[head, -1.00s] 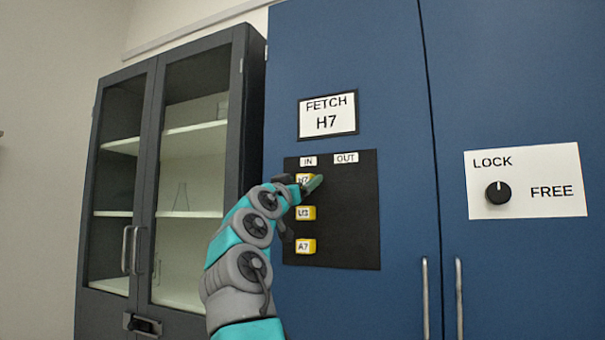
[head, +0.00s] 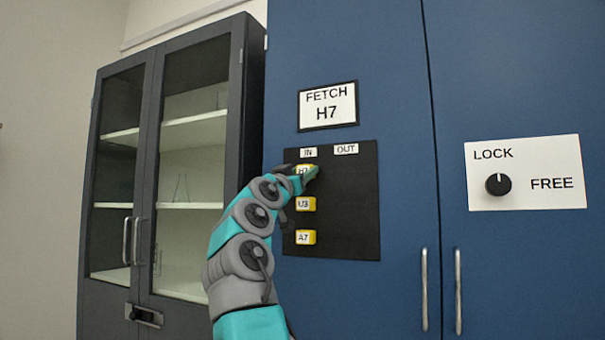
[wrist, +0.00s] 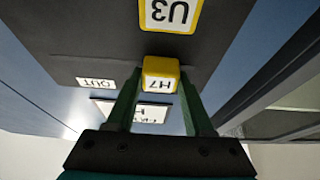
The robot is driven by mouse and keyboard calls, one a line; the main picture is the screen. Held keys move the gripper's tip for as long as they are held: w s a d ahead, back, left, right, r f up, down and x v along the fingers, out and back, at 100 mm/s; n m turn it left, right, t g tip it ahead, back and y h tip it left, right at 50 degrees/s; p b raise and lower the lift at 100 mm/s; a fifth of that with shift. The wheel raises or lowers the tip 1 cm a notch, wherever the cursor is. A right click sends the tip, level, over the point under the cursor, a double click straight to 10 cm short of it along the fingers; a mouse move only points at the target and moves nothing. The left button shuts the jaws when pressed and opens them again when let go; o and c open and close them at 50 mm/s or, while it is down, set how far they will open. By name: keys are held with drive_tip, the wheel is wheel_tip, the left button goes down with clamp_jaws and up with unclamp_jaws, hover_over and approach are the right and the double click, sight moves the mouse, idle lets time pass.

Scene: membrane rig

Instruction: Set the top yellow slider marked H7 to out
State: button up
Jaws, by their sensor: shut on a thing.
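The yellow slider marked H7 (head: 303,169) is the top one on the black panel (head: 348,215), under the IN label (head: 308,153). The OUT label (head: 346,149) is to its right. My gripper (head: 306,174) is at the H7 slider and partly covers it. In the wrist view, which sees the panel upside down, the H7 slider (wrist: 161,72) sits between the two green fingers of my gripper (wrist: 161,84), which are shut on its sides.
Yellow sliders U3 (head: 306,204) and A7 (head: 306,237) sit below, also on the IN side. The panel right of the sliders is clear. A FETCH H7 sign (head: 327,106) is above.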

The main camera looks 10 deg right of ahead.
sight(349, 166)
clamp_jaws()
drive_tip(key=s+d+b, duration=0.3)
drive_tip(key=d+b, duration=0.1)
drive_tip(key=d, duration=0.1)
drive_tip(key=s+d+b, duration=0.2)
drive_tip(key=shift+s+d+f, duration=0.2)
drive_tip(key=shift+s+d, duration=0.1)
drive_tip(key=shift+d, duration=0.05)
drive_tip(key=shift+s+d+r, duration=0.1)
drive_tip(key=shift+s+d, duration=0.1)
drive_tip(key=shift+d, duration=0.15)
drive_tip(key=o, duration=1.2)
unclamp_jaws()
drive_tip(key=shift+s, duration=0.1)
